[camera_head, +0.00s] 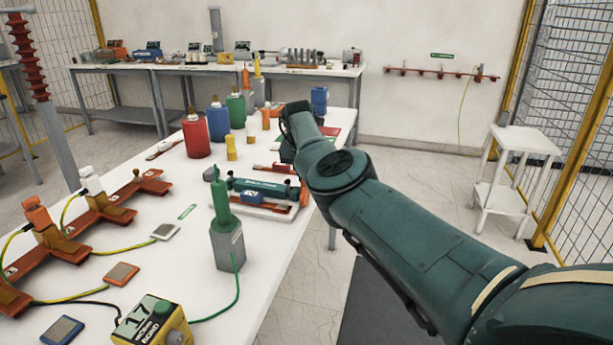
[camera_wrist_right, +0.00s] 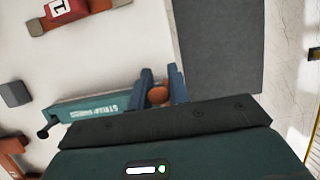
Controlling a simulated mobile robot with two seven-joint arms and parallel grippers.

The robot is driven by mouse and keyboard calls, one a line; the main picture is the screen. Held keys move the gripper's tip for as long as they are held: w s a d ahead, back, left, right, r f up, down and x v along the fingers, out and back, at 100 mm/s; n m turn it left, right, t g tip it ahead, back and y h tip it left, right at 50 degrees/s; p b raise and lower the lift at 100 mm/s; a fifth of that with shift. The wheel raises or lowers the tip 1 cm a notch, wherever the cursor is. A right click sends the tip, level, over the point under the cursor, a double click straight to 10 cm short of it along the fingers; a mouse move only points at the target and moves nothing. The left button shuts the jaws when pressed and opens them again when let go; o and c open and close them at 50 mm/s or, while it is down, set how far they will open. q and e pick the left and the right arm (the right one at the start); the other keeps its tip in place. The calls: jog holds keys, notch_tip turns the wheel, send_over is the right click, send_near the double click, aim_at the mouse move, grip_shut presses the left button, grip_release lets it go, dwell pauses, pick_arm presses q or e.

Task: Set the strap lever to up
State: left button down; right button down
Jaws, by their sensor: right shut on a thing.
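A teal strap device (camera_head: 262,187) with a white label lies on the white table in the head view, on a pale base with a blue block in front. In the right wrist view its teal body (camera_wrist_right: 95,108) runs to my right gripper (camera_wrist_right: 161,84). The blue fingers of that gripper are closed around a round orange-brown knob (camera_wrist_right: 158,95) at the device's end, which appears to be the lever's knob. In the head view my right arm covers this gripper, and the lever's angle is hard to tell. My left gripper is not in view.
A green-topped grey post (camera_head: 227,245) with a green cable stands in front of the device. Red (camera_head: 195,137), blue (camera_head: 218,122) and green bottles stand behind it. Orange-brown bars with yellow-green cables lie at the left. A white stand (camera_head: 512,165) is at the right.

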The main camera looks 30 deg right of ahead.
jog(key=c, duration=1.3)
grip_release()
jog(key=v, duration=1.3)
jog(key=shift+r+b, duration=0.1)
jog(key=shift+b, duration=0.3)
